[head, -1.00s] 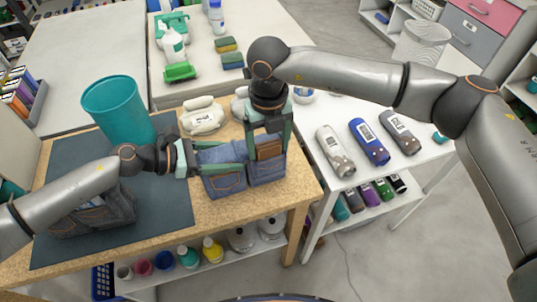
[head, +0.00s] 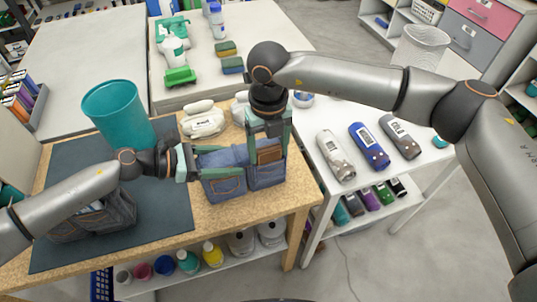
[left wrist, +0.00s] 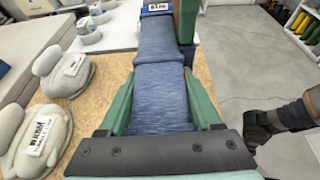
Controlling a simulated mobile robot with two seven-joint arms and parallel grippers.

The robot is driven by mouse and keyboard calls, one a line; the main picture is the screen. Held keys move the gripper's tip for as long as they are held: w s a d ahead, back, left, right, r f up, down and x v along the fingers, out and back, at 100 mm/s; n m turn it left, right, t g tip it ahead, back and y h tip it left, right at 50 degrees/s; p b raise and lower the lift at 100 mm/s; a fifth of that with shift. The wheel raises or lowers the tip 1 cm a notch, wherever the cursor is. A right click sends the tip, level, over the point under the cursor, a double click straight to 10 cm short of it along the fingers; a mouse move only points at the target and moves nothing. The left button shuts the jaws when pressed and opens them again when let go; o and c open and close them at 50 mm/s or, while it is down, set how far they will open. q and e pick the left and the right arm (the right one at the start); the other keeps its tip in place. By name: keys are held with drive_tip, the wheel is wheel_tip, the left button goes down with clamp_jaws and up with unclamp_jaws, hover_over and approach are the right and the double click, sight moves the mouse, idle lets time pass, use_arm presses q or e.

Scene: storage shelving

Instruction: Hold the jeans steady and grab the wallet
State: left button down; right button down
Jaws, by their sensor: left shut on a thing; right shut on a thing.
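The folded blue jeans (head: 224,187) lie near the right front of the wooden table, back pockets facing front. The brown wallet (head: 270,155) sits at the right pocket, its upper part showing and its lower part hidden. My left gripper (head: 220,163) comes in from the left and is shut on the jeans. In the left wrist view the jeans (left wrist: 160,95) run between its green fingers. My right gripper (head: 269,148) points down from above, its fingers either side of the wallet and shut on it. Its fingers partly hide the right half of the jeans.
White tagged items (head: 203,120) lie behind the jeans. A white table (head: 320,118) at right holds several rolled items. Bottles stand on the shelf below.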

wheel_tip(320, 180, up, 10)
use_arm(q)
unclamp_jaws()
idle(0.6)
drive_tip(key=v, duration=1.2)
drive_tip(key=shift+s, duration=0.15)
use_arm(e)
drive_tip(key=shift+s, duration=0.1)
